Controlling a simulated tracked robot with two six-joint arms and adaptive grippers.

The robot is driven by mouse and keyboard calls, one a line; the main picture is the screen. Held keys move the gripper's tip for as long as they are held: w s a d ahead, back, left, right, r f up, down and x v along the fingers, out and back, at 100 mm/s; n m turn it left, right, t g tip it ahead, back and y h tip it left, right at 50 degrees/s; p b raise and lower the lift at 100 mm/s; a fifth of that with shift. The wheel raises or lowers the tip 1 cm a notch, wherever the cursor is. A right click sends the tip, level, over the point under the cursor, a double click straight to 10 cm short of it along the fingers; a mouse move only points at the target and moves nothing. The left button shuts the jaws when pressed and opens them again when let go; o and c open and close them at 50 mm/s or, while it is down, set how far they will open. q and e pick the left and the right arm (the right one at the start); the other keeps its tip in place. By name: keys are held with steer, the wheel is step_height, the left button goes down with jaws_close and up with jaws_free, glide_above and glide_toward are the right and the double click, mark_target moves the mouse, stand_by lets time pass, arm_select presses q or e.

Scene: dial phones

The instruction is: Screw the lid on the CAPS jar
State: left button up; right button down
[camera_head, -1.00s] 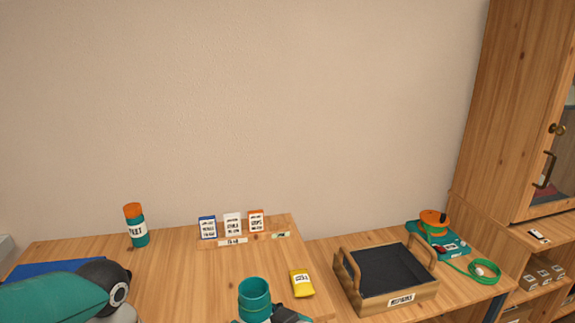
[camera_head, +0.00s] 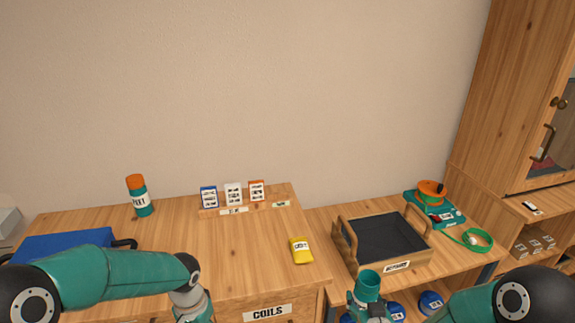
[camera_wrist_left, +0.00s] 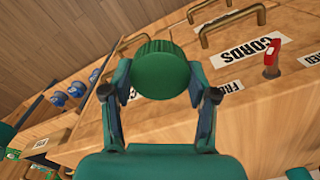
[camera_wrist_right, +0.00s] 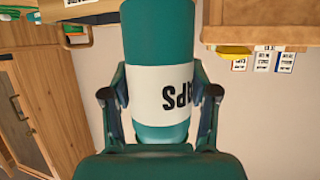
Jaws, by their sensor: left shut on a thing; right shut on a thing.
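The CAPS jar (camera_wrist_right: 160,45) is a teal cylinder with a white label, seen close in the right wrist view. My right gripper (camera_wrist_right: 160,100) is shut on it. In the head view the jar (camera_head: 367,287) stands upright in my right gripper (camera_head: 368,318), its open top bare, at the lower edge. A round ribbed green lid (camera_wrist_left: 160,68) is in the left wrist view. My left gripper (camera_wrist_left: 160,85) is shut on its sides. In the head view the left arm's wrist shows at bottom centre-left, its fingertips and lid out of frame. Lid and jar are apart.
A jar with an orange lid (camera_head: 139,198), small packets (camera_head: 233,195) and a yellow pouch (camera_head: 301,250) are on the desk. A wooden tray (camera_head: 420,254) stands to the right. Drawer fronts labelled COILS (camera_head: 267,313) and CORDS (camera_wrist_left: 250,52) lie below the desk top.

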arm_select(q)
steer(key=shift+w+d+n, duration=0.1)
steer(key=shift+w+n, duration=0.2)
steer(key=shift+n, duration=0.9)
arm_select(e)
steer(key=shift+w+d+r, duration=0.25)
steer(key=shift+d+r, duration=0.2)
steer(key=shift+r, duration=0.05)
arm_select(q)
steer(key=shift+n, duration=0.4)
arm_select(e)
steer(key=shift+a, duration=0.15)
steer(key=s+a+f+n+g+y, duration=0.1)
steer(key=s+a+n+y, duration=0.3)
steer(key=a, duration=0.3)
steer(key=s+a+n+g+y, duration=0.2)
steer(key=s+a+n+y, duration=0.2)
steer(key=a, duration=0.4)
steer(key=shift+s+f+y, duration=0.35)
steer(key=shift+s+y, duration=0.05)
steer(key=shift+s, duration=0.15)
steer(key=shift+a, duration=0.1)
